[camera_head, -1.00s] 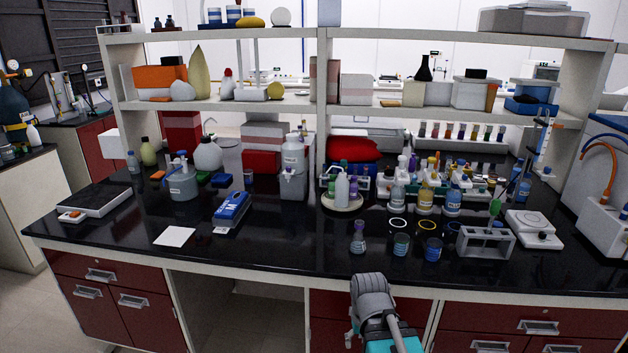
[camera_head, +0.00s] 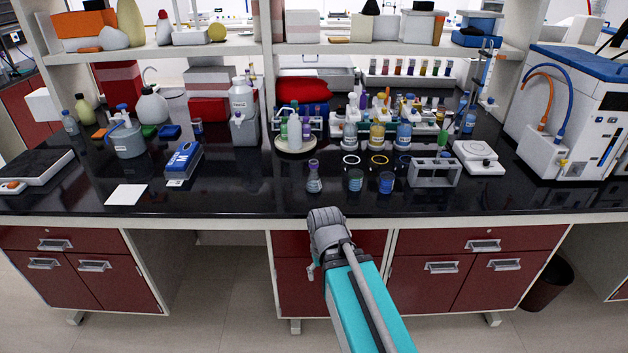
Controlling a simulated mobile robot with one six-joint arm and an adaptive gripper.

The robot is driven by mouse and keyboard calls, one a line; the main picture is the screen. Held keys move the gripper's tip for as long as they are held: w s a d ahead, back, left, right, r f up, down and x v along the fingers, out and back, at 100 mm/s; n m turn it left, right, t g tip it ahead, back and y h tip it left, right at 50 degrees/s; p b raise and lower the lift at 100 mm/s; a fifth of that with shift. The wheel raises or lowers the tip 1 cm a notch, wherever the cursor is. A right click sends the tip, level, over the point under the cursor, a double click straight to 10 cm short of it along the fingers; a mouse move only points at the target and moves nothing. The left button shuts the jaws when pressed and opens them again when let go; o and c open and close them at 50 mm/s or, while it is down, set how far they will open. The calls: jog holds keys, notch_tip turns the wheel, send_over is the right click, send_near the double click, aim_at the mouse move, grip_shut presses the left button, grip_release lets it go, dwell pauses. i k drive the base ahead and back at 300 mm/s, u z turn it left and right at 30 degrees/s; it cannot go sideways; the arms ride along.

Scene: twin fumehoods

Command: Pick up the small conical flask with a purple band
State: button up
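The small conical flask (camera_head: 314,181) with a purple band at its neck stands upright on the black bench top (camera_head: 240,195), close to the front edge. It looks clear with bluish-grey contents. The grey end of my arm, with my gripper (camera_head: 325,217), is in front of the bench edge, just below the flask in the picture. A gap of bench top shows between them, and nothing touches the flask. My fingers are hidden or too small to make out, so I cannot see whether they are open.
Right of the flask stand two small beakers (camera_head: 355,181) (camera_head: 386,183) and a grey rack (camera_head: 434,173). Behind it is a round tray (camera_head: 282,148) with bottles. A blue device (camera_head: 184,160) and white paper (camera_head: 126,194) lie left. Bench top left of the flask is clear.

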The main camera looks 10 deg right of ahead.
aim_at(313, 184)
jog(key=k, duration=1.35)
jog(key=z, duration=0.55)
jog(key=i, duration=1.7)
jog(key=u, duration=0.7)
